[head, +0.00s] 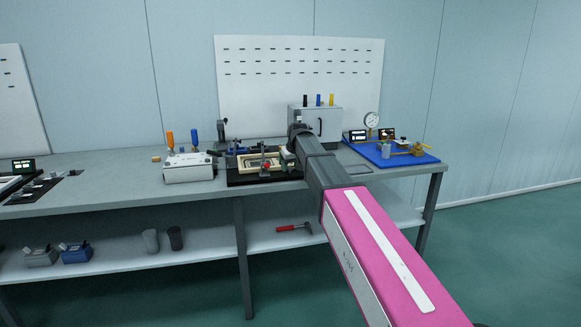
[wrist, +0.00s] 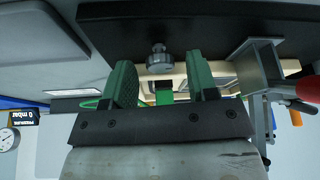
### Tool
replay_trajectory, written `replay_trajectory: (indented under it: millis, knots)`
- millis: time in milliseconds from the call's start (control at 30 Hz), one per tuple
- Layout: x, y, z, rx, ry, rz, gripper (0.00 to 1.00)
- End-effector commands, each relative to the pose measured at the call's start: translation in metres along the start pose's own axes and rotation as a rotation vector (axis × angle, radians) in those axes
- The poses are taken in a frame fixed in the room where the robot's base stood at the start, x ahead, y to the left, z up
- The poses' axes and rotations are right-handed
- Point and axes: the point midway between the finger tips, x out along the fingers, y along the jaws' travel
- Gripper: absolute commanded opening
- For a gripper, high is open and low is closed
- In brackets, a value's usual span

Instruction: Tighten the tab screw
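My gripper (wrist: 164,82) shows in the wrist view with its two green fingers apart and nothing visible clamped between them. A small grey round screw knob (wrist: 159,60), which looks like the tab screw, shows beyond the gap, close to the left finger in the picture. I cannot tell whether a finger touches it. In the head view the panel fixture (head: 238,179) is a dark base with a cream frame on the bench. My arm reaches over its right side and hides part of it; the screw cannot be made out there.
A clamp with a red tip (head: 266,166) stands on the fixture; its upright is right of my fingers in the wrist view. A white box (head: 188,168) is to the left, a grey cabinet (head: 328,121) behind, and a blue tray (head: 376,158) with fittings to the right.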

Motion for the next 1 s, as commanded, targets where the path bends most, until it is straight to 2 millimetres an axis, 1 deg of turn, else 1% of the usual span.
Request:
replay_trajectory:
  millis: [167, 267, 600, 700, 833, 1000]
  knots:
    - [-0.005, 0.0, 0.0, -0.001, 0.001, 0.0, 0.53]
    - [-0.015, 0.0, 0.0, -0.001, 0.001, 0.0, 0.53]
    - [-0.075, 0.0, 0.001, 0.0, 0.001, 0.0, 0.53]
    - [-0.089, 0.0, 0.0, 0.0, 0.002, 0.0, 0.53]
    - [-0.101, 0.0, 0.0, 0.0, 0.0, 0.0, 0.53]
    - [-0.108, 0.0, 0.0, 0.0, 0.0, 0.0, 0.53]
